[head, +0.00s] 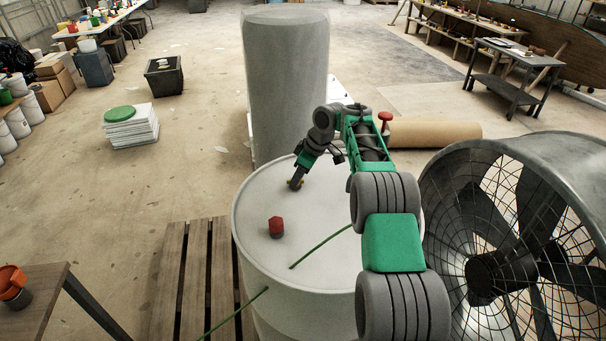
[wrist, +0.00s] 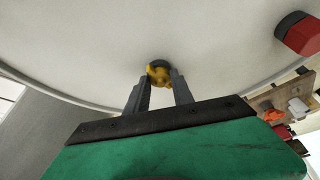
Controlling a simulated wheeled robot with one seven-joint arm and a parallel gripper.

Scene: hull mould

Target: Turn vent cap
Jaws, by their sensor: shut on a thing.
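The vent cap is a small yellow cap (wrist: 159,73) on top of the pale drum. In the wrist view it sits between my fingertips, and only part of it shows. My gripper (wrist: 161,85) is shut on it from the near side. In the head view my gripper (head: 295,184) points down at the drum top near its far left edge, with a little yellow (head: 300,181) showing at the fingertips. The drum (head: 330,245) stands upright. I cannot tell how far the cap is turned.
A red cap (head: 276,226) stands on the drum top, nearer and left. A thin green rod (head: 320,246) lies across the lid. A tall grey cylinder (head: 287,85) rises behind; a large caged fan (head: 515,230) stands close on the right.

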